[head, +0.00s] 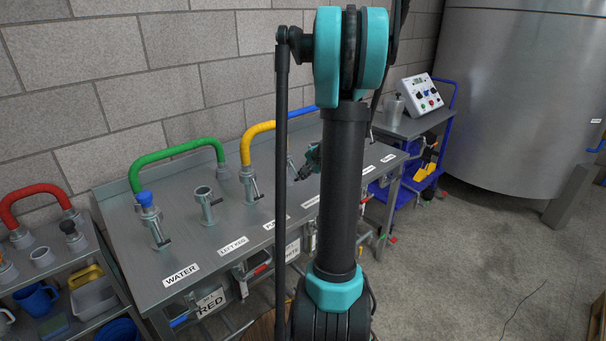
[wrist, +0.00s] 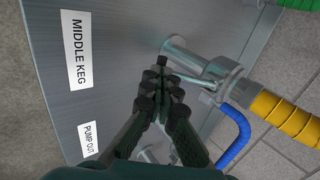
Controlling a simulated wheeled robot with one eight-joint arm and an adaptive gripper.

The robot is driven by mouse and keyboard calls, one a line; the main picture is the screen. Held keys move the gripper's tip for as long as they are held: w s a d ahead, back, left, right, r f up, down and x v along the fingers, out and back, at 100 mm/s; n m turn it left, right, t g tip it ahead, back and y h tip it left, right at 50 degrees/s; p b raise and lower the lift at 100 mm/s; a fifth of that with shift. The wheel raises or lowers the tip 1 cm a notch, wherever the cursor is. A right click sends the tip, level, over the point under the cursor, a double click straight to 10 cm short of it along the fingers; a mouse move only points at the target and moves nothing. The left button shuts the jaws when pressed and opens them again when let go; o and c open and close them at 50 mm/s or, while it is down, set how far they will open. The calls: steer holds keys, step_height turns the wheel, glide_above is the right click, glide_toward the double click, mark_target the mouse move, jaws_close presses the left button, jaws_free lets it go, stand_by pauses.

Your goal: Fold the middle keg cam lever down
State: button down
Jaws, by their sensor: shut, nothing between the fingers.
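The middle keg fitting (wrist: 222,78) shows in the wrist view as a grey metal coupling above the MIDDLE KEG label (wrist: 77,48) side of the bench, with a yellow hose (wrist: 280,115) joined to it. A thin metal cam lever (wrist: 192,68) sticks out from the coupling toward my fingertips. My gripper (wrist: 160,82) is shut and empty, its dark fingertips right beside the lever's end; I cannot tell whether they touch. In the head view my gripper (head: 311,160) is partly hidden behind my arm, as is the fitting.
Other upright fittings stand on the bench (head: 240,262), with a green hose (head: 180,150) and a yellow hose (head: 262,130) behind. A blue hose (wrist: 236,140) curves near the coupling. A lower shelf with a red hose (head: 28,192) is at left; a control box (head: 417,95) stands at right.

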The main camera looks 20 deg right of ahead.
steer(key=shift+w+f+t, duration=0.15)
steer(key=shift+f+t, duration=0.25)
steer(key=shift+f, duration=0.1)
steer(key=shift+w+a+f, duration=0.15)
steer(key=shift+w+f, duration=0.2)
steer(key=shift+f, duration=0.3)
steer(key=shift+r, duration=0.15)
steer(key=shift+r, duration=0.65)
